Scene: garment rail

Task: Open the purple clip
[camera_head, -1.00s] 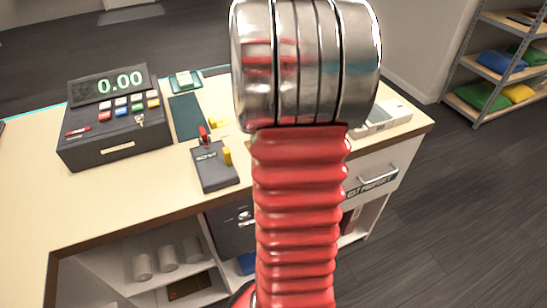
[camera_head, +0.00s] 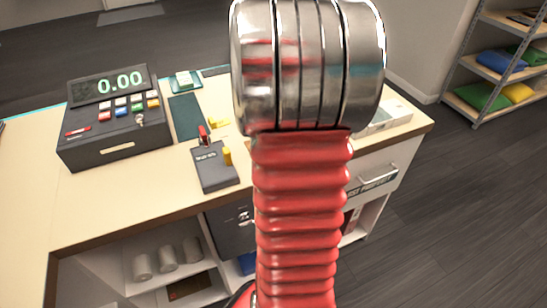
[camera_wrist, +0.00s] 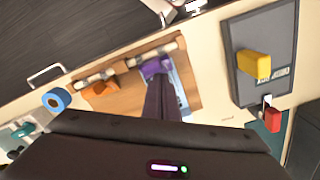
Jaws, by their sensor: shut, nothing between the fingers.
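The purple clip (camera_wrist: 155,66) shows in the wrist view on a pale rail (camera_wrist: 132,63) above a brown wooden board (camera_wrist: 130,100). My gripper (camera_wrist: 159,82) points at it with its dark fingers together and empty. The fingertips overlap the clip's lower edge in the picture; I cannot tell whether they touch it. They hide part of the clip, so I cannot tell whether it is open or shut. An orange clip (camera_wrist: 100,89) sits on the same rail to the left. In the head view my red arm hides the rail and both clips.
A dark box (camera_wrist: 262,55) with a yellow block (camera_wrist: 254,64) and a red lever (camera_wrist: 272,119) lies right of the board. A blue roll (camera_wrist: 57,99) lies left. A cash register (camera_head: 112,120) stands on the counter (camera_head: 120,205) in the head view.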

